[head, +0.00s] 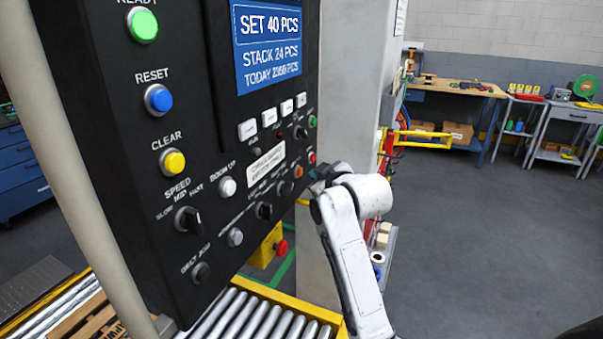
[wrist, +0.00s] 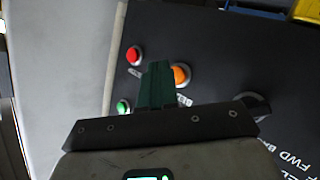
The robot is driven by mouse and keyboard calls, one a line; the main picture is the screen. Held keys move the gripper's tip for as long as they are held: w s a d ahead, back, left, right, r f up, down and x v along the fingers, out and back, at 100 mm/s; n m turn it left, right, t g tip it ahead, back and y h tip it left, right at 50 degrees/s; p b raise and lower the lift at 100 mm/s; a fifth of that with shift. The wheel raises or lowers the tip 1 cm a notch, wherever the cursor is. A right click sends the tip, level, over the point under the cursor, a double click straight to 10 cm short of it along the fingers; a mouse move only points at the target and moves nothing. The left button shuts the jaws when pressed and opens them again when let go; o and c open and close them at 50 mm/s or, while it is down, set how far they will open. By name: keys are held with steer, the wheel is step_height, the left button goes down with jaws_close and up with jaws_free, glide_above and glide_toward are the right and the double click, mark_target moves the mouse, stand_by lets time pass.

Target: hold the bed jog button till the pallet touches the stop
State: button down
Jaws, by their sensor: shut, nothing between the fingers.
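The black control panel (head: 125,190) carries labelled buttons and knobs. My gripper (head: 318,180) is at its right edge in the head view, with its fingertips hidden. In the wrist view, my shut, empty green fingers (wrist: 157,68) lie over the panel between a red button (wrist: 135,55) and an orange button (wrist: 181,75). I cannot tell whether they touch either. A green button (wrist: 123,107) is left of the fingers. No bed jog label is readable. A wooden pallet (head: 98,322) shows partly at lower left, on rollers. I cannot make out the stop.
Metal rollers (head: 262,320) in a yellow frame run below the panel. A grey post (head: 85,170) crosses the left side. A red button on a yellow box (head: 265,248) sits under the panel. Open floor (head: 480,240) lies right, with workbenches behind.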

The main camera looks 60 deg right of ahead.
steer(key=shift+w, duration=0.2)
stand_by(0.5)
steer(key=shift+w, duration=0.25)
